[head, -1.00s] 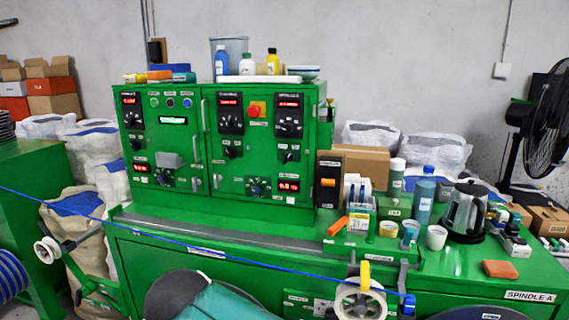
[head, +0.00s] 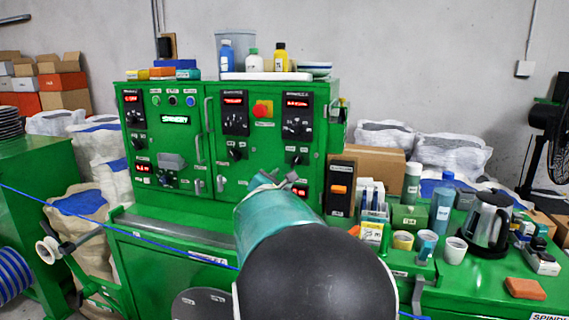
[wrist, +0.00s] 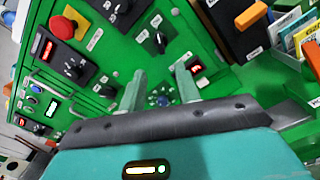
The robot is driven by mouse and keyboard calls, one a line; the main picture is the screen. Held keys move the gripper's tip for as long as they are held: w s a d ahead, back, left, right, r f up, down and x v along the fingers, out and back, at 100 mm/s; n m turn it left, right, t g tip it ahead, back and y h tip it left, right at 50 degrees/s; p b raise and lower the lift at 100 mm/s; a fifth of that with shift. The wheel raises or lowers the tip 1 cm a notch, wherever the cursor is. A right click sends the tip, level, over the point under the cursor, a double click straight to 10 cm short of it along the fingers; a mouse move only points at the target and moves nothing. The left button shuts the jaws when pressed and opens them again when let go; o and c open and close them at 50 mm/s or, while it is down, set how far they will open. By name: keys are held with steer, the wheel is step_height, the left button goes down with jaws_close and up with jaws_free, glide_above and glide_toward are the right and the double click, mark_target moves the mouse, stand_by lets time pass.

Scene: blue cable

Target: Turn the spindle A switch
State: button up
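A green control cabinet (head: 225,185) carries several black rotary switches, including one at centre (head: 237,154) and one at right (head: 298,159). Their small labels are unreadable, so I cannot tell which is the spindle A switch. My gripper (head: 277,181) is in front of the cabinet's lower right part, hiding some controls. In the wrist view, my gripper (wrist: 159,82) is open, its two fingers apart and empty. A blue-centred dial (wrist: 160,101) shows between the fingers. A black rotary switch (wrist: 157,42) lies beyond the fingertips, apart from them.
A red emergency button (head: 263,109) sits on the upper panel. Right of the cabinet stand a black box with an orange switch (head: 341,189), cups, a kettle (head: 487,221) and an orange block (head: 525,288). A blue cable (head: 140,233) runs across the front.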

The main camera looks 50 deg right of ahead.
mark_target(296, 161)
steer(key=x, duration=1.4)
steer(key=shift+a, duration=0.1)
jaws_close()
